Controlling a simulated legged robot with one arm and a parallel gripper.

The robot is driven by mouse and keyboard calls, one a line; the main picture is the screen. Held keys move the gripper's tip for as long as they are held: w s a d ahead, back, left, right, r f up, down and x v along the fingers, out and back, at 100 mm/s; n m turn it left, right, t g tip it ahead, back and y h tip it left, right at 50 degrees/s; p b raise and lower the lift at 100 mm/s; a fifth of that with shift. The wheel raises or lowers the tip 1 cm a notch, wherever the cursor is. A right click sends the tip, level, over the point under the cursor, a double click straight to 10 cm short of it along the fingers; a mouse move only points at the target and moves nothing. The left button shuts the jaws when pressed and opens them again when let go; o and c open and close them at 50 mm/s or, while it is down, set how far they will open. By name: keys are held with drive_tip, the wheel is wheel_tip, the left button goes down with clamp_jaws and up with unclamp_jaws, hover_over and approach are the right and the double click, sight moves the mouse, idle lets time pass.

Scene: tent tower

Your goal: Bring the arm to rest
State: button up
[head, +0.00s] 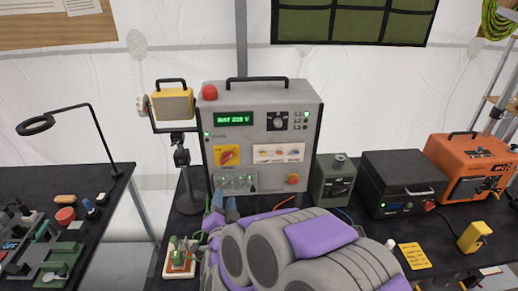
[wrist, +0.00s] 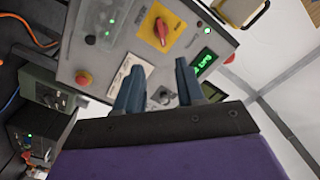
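My arm, grey with purple covers, shows at the bottom middle of the head view, folded low over the front of the dark table. My gripper (head: 225,211) is partly hidden there, its blue-grey fingers in front of the lower part of the grey control box (head: 225,120). In the wrist view my gripper (wrist: 161,72) has its two fingers apart, with nothing between them but the box's panel behind. The gripper is open and empty. The box shows a green lit display, a yellow plate with a red switch, and red buttons.
Right of the box stand a small green unit (head: 337,180), a black case (head: 403,180) and an orange unit (head: 470,165). A small socket block (head: 180,258) lies left of my arm. A yellow lamp (head: 172,104) stands behind. A second table (head: 100,215) is at left.

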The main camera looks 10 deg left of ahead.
drive_tip(key=shift+w, duration=0.1)
drive_tip(key=s+d+f+n+g+h, duration=0.1)
drive_tip(key=s+d+n+g, duration=0.1)
drive_tip(key=s+d+g, duration=0.35)
drive_tip(key=s+d+n+g, duration=0.2)
drive_tip(key=s+d+g, duration=0.1)
drive_tip(key=d, duration=0.6)
drive_tip(key=s+d+f+n+g+h, duration=0.1)
drive_tip(key=s+d+n+g, duration=0.1)
drive_tip(key=s+d+g, duration=0.35)
drive_tip(key=s+d+r+g+h, duration=0.2)
drive_tip(key=s+d+g, duration=0.3)
drive_tip(key=s+d, duration=1.1)
drive_tip(key=s+h, duration=0.1)
drive_tip(key=s, duration=0.1)
drive_tip(key=shift+s+d+r+h, duration=0.25)
drive_tip(key=shift+s+h, duration=0.05)
drive_tip(key=shift+s, duration=0.05)
